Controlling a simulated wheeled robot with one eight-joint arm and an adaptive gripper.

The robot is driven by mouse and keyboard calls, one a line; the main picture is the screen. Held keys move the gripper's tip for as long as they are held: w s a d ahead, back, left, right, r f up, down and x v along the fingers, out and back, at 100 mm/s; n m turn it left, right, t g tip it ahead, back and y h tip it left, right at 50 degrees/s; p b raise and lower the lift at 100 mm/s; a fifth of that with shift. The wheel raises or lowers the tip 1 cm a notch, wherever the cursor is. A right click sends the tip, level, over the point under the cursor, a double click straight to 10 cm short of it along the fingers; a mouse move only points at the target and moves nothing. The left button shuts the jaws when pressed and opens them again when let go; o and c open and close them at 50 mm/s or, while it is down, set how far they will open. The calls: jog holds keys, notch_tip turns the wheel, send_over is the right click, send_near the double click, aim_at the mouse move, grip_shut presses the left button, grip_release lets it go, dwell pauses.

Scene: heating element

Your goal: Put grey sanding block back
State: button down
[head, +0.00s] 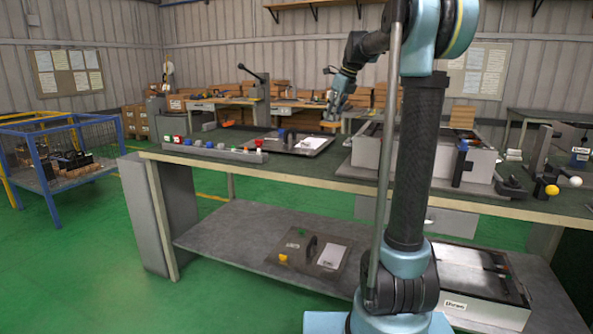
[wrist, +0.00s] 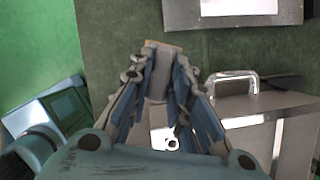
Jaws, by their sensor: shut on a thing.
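My gripper (head: 335,112) is shut on a grey block with a tan edge, which I take to be the grey sanding block (wrist: 160,72). In the wrist view the block sits between the fingertips, with its long side pointing away from my palm. In the head view the block (head: 329,124) shows as a small tan piece below the fingers, above the green-topped workbench (head: 310,168). Whether it touches anything there cannot be told. Its resting place is not clearly identifiable.
A dark board with a white sheet (head: 311,142) lies on the bench, left of my gripper; it also shows in the wrist view (wrist: 240,12). A grey case (head: 463,160) with a metal handle (wrist: 234,82) stands right.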

jog(key=s+a+f+n+g, duration=0.1)
jog(key=s+a+f+n, duration=0.15)
jog(key=a, duration=0.35)
jog(key=s+a+f+n, duration=0.1)
jog(key=a+f, duration=0.2)
jog(key=a, duration=0.4)
jog(key=shift+y, duration=0.4)
jog(key=shift+a+f, duration=0.15)
jog(key=shift+f, duration=2.5)
jog(key=shift+a+f, duration=0.1)
jog(key=shift+f, duration=2.5)
jog(key=c, duration=1.5)
grip_release()
